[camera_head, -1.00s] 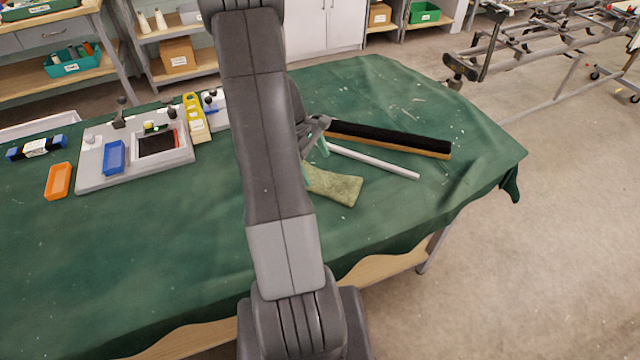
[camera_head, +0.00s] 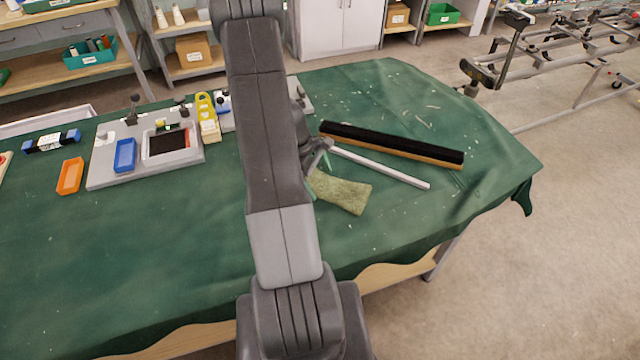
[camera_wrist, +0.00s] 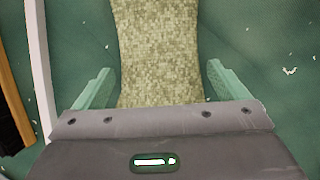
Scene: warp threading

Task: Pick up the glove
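A yellow-green, mottled cloth-like piece (camera_head: 345,195), which I take as the glove, lies flat on the green-covered table, just right of my arm. Its left end is partly hidden by my arm and gripper. My gripper (camera_head: 319,174) is at that left end, with pale green fingers. In the wrist view the glove (camera_wrist: 158,45) runs up the picture between the two fingers of my gripper (camera_wrist: 160,82). The fingers are spread wide, one on each side, with a gap to the cloth. My gripper is open and empty; its exact height over the table is hard to tell.
A pale rod (camera_head: 385,168) and a long black brush with a wooden edge (camera_head: 395,142) lie just behind the glove. A grey board (camera_head: 105,178) with a blue tray (camera_head: 125,155) and an orange tray (camera_head: 70,176) are at left. The table front is clear.

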